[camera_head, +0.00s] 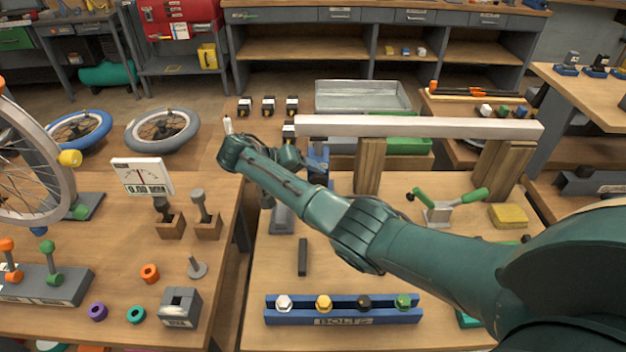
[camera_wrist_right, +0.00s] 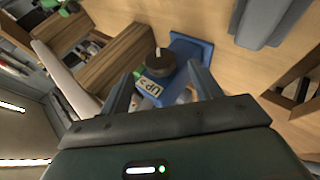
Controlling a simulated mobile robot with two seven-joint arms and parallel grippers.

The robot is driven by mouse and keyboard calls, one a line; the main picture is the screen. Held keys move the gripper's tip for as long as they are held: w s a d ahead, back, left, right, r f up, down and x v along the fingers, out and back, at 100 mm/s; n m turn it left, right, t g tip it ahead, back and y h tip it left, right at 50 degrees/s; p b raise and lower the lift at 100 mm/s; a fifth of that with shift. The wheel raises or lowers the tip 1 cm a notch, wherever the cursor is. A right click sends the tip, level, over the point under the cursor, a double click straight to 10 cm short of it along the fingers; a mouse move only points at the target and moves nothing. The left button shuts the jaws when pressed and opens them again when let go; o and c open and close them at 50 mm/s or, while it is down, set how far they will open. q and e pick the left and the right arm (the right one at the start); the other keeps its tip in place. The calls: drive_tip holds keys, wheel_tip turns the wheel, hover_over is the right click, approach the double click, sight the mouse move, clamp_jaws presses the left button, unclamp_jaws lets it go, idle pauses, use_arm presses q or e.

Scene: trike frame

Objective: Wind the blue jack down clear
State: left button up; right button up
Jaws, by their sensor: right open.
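The blue jack (camera_head: 318,163) stands on the bench under the left end of a pale beam (camera_head: 420,127), partly hidden by my right arm. Whether its top touches the beam cannot be told. In the right wrist view the jack's blue base (camera_wrist_right: 191,52), a dark round knob (camera_wrist_right: 160,62) and a pale tag marked "UP" (camera_wrist_right: 157,90) show. My right gripper (camera_wrist_right: 162,88) is open, with its fingers apart on either side of the knob and tag. In the head view its fingers are mostly hidden behind the wrist. My left gripper is not in view.
Wooden blocks (camera_head: 368,165) stand under the beam. A clamp with green handles (camera_head: 443,207), a yellow block (camera_head: 508,215) and a blue bolt rack (camera_head: 343,317) are on the same bench. A dark bar (camera_head: 303,257) lies at the front left. A gap separates the left bench.

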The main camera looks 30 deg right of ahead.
use_arm(q)
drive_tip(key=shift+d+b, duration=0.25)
drive_tip(key=shift+b, duration=0.2)
use_arm(e)
drive_tip(key=v, duration=0.8)
drive_tip(key=shift+a+r, duration=0.3)
drive_tip(key=shift+a, duration=0.05)
